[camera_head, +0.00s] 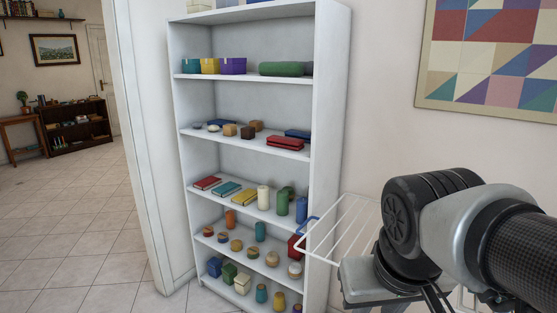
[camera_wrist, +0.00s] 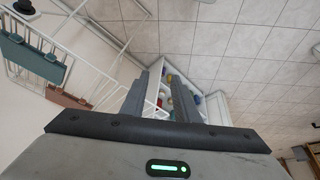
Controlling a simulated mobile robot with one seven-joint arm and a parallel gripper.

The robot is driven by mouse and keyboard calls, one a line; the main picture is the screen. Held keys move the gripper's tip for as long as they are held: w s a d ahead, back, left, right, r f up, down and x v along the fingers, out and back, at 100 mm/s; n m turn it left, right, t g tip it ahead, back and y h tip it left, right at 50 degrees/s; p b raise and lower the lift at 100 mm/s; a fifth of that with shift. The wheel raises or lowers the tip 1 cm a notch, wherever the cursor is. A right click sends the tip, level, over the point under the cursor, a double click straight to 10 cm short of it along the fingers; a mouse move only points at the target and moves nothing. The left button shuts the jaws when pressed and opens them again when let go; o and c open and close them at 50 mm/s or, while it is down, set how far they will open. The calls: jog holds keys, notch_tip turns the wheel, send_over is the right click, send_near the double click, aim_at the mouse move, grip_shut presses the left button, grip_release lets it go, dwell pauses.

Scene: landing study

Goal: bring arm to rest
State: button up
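My arm fills the right side of the head view, dark joints and grey links, bent in front of the wall. My gripper (camera_wrist: 162,82) shows in the wrist view with two dark fingers apart. I see nothing held between them; the floor and part of the white shelf show through the gap. The fingers cannot be made out in the head view.
A tall white bookshelf (camera_head: 330,100) with several small items stands left of my arm. Tiled floor (camera_head: 85,210) is clear at left.

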notch_tip(320, 180, up, 18)
jog(key=s+t+p, duration=0.1)
jog(key=s+p, duration=0.1)
jog(key=p, duration=1.5)
jog(key=shift+a+y, duration=0.25)
jog(key=shift+y, duration=0.05)
